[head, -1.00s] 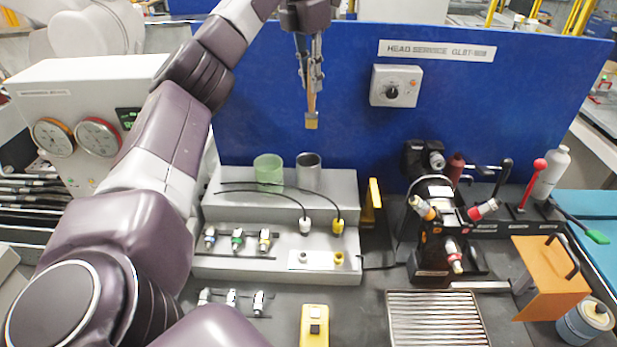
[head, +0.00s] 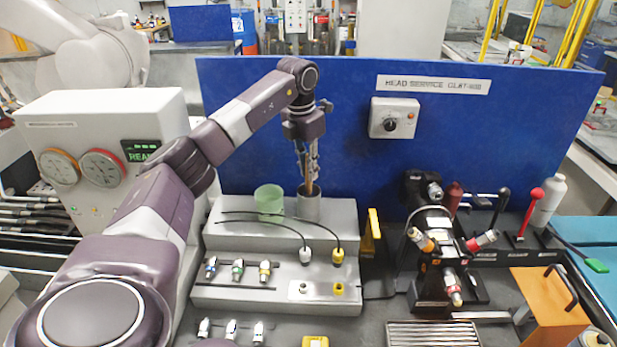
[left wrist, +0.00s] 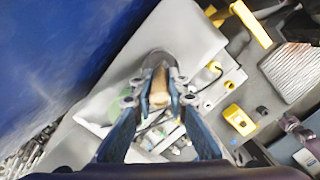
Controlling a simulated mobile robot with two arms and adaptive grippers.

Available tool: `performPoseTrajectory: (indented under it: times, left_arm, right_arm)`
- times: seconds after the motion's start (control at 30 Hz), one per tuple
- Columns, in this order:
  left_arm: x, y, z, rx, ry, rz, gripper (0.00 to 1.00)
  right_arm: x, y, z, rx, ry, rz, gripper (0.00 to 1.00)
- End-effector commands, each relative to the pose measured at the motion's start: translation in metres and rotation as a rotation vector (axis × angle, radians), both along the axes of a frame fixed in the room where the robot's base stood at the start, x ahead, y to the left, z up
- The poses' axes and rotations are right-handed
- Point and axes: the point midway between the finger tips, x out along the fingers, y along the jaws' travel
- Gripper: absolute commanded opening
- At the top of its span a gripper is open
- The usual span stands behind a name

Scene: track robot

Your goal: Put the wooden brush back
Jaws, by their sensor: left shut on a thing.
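The wooden brush (head: 309,187) is held upright in my left gripper (head: 308,172), its handle between the fingers. Its lower end is down at the mouth of the grey metal cup (head: 308,206), and the bristles are hidden by the cup's wall. In the left wrist view, the brush (left wrist: 159,88) is between the shut fingers of my left gripper (left wrist: 160,100), with the cup (left wrist: 157,60) right behind it. A green translucent cup (head: 269,202) stands to the left of the grey one. My right gripper is not in view.
Both cups stand on the upper step of a grey stand (head: 230,232), with black cables lying on it. A blue panel (head: 370,165) rises close behind. A black fixture with coloured nozzles (head: 436,245) stands to the right, beside an orange box (head: 545,300).

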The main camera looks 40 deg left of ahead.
Motion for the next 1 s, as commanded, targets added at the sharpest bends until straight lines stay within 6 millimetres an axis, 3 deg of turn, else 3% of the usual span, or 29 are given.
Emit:
performPoseTrajectory:
  times: [0.27, 0.67, 0.7, 0.83, 1.0]
  left_arm:
    - [-0.001, 0.000, -0.034, 0.000, 0.003, 0.000, 0.00]
    - [0.000, 0.000, -0.041, 0.000, 0.000, 0.000, 0.00]
    - [0.000, 0.000, -0.041, 0.000, 0.000, 0.000, 0.16]
    - [0.000, 0.000, -0.040, 0.000, 0.000, 0.000, 0.30]
    - [0.000, 0.000, -0.040, 0.000, 0.001, 0.000, 0.31]
  right_arm:
    - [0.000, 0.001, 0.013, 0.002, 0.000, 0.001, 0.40]
    - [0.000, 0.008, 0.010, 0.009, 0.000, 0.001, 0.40]
    - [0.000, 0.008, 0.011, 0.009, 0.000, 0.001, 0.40]
    - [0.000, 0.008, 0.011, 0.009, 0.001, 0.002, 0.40]
    - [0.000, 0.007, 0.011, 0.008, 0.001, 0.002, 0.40]
